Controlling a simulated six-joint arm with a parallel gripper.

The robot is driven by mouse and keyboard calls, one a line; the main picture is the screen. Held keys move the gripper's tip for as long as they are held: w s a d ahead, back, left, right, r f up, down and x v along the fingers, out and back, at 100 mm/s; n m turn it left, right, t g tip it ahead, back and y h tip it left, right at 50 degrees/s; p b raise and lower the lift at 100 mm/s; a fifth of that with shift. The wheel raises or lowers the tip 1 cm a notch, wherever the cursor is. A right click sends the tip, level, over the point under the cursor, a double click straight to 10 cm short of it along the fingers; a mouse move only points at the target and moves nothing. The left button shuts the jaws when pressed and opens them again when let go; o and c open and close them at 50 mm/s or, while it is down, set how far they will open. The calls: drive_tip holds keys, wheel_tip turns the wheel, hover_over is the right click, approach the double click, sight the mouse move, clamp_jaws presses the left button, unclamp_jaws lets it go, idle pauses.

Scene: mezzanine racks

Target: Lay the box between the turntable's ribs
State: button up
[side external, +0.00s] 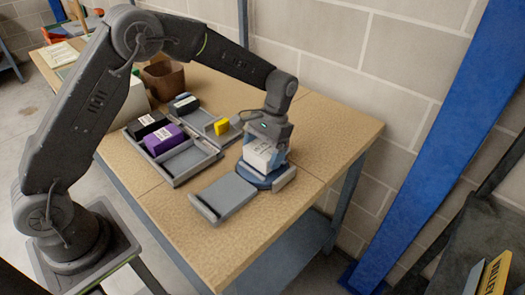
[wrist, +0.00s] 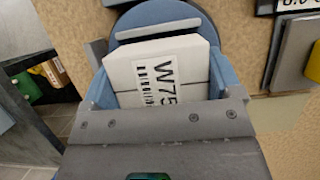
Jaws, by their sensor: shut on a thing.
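The white box (side external: 261,155) has a black-printed label, which reads "W75" in the wrist view (wrist: 130,72). My gripper (side external: 266,148) is shut on the box, with a blue finger on each side of it in the wrist view (wrist: 162,80). The blue round turntable (side external: 262,181) lies directly under the box, and its far edge shows in the wrist view (wrist: 155,14). A grey rib (side external: 285,179) stands at the turntable's right side. The box hides most of the disc. I cannot tell whether the box touches it.
A flat grey tray (side external: 225,196) lies left of the turntable near the table's front edge. The tabletop (side external: 335,130) to the right is clear.

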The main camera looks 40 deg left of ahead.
drive_tip(key=shift+f, duration=0.35)
idle(0.4)
drive_tip(key=o, duration=0.8)
drive_tip(key=shift+v, duration=6.95)
